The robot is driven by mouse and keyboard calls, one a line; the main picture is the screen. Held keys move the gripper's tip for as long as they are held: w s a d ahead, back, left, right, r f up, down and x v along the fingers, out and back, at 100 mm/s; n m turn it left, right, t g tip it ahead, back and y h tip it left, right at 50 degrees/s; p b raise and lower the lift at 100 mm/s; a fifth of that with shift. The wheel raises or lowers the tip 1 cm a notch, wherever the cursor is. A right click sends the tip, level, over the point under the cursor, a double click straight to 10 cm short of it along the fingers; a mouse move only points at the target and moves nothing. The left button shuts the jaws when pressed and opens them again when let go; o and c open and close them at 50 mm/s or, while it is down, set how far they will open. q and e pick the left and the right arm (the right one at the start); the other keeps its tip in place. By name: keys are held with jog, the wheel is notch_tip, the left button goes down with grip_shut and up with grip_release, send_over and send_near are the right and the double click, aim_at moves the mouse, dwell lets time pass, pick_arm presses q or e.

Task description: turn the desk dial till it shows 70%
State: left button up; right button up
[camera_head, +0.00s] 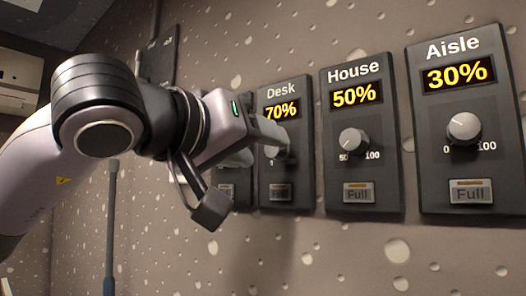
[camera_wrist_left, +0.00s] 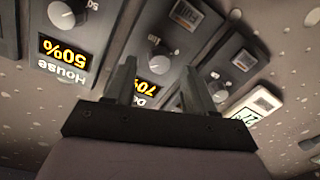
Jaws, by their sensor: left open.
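The Desk panel (camera_head: 302,180) is on the wall, and its yellow display (camera_head: 281,110) reads 70%. Its dial (camera_head: 275,154) is partly hidden by my left gripper (camera_head: 266,146). In the left wrist view, which is turned over, the Desk dial (camera_wrist_left: 160,61) appears between the two fingers of my left gripper (camera_wrist_left: 158,68). The fingers are apart. I cannot tell whether either finger touches the dial. My right gripper is in neither view.
The House panel (camera_head: 353,120) reads 50% and the Aisle panel (camera_head: 463,190) reads 30%, both right of Desk. Each has a dial and a Full button. Another panel (camera_head: 236,195) is mostly hidden behind my left arm. A dark stand (camera_head: 111,220) is at the left.

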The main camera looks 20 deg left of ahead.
pick_arm(q)
jog(key=b+v, duration=0.1)
jog(key=v, duration=0.4)
dwell(0.4)
